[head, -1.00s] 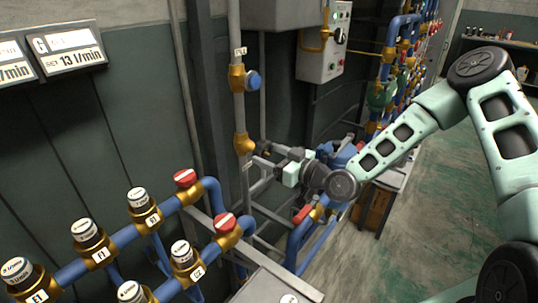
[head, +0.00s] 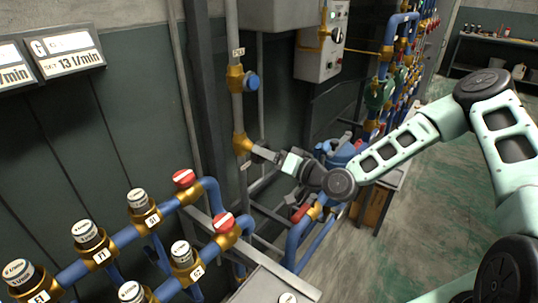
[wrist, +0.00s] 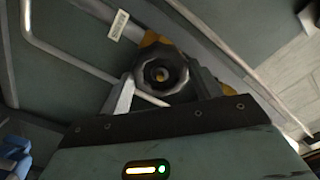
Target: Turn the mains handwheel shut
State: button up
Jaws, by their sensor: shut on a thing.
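A brass fitting (wrist: 152,38) shows just behind the wheel. In the head view my gripper (head: 258,152) reaches left to a brass valve body (head: 242,144) on the vertical grey pipe. There the fingers mostly hide the wheel, and I cannot tell how far it is turned.
A blue knob (head: 253,82) sits higher on the same pipe. Red-capped valves (head: 183,179) and blue pipes (head: 215,190) stand at the lower left. A grey control box (head: 322,45) is on the wall behind. Open floor (head: 440,170) lies to the right.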

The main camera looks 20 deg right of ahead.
jog(key=shift+m, duration=0.5)
jog(key=m, duration=0.4)
jog(key=shift+m, duration=0.3)
jog(key=m, duration=0.4)
jog(key=shift+m, duration=0.4)
jog(key=o, duration=1)
jog(key=shift+c, duration=0.2)
jog(key=shift+d, duration=0.1)
jog(key=b+v, duration=0.1)
jog(key=v, duration=0.6)
